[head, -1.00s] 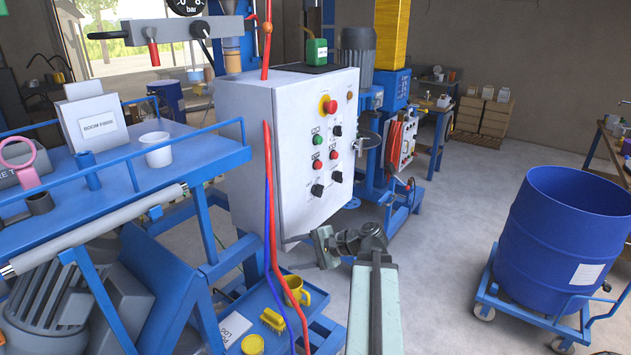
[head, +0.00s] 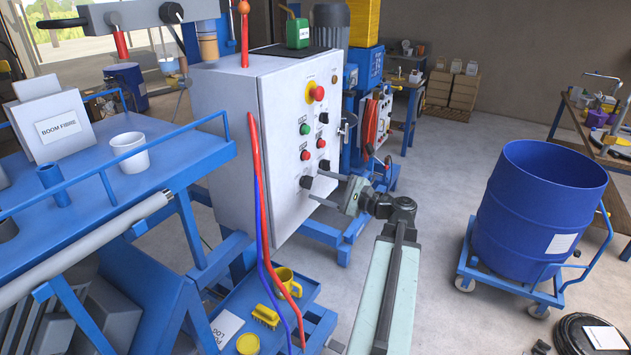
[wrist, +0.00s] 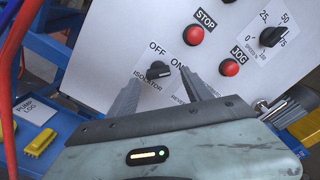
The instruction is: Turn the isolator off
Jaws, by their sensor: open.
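The isolator is a black rotary knob (wrist: 158,70) low on the control panel, with OFF and ON printed beside it in the wrist view. It also shows at the panel's lower left in the head view (head: 306,182). Its bar lies roughly across the wrist picture; I cannot tell for sure which mark it points at. My gripper (head: 314,185) is open, its fingers reaching toward the panel. In the wrist view the two fingertips (wrist: 160,80) lie one on each side of the knob, apart from it as far as I can see. Their depth from the panel is unclear.
The panel is on a grey cabinet (head: 225,120). A red STOP button (wrist: 194,35), a red JOG button (wrist: 230,67) and a speed knob (wrist: 272,35) are close by. Red and blue cables (head: 262,220) hang at the cabinet's left.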

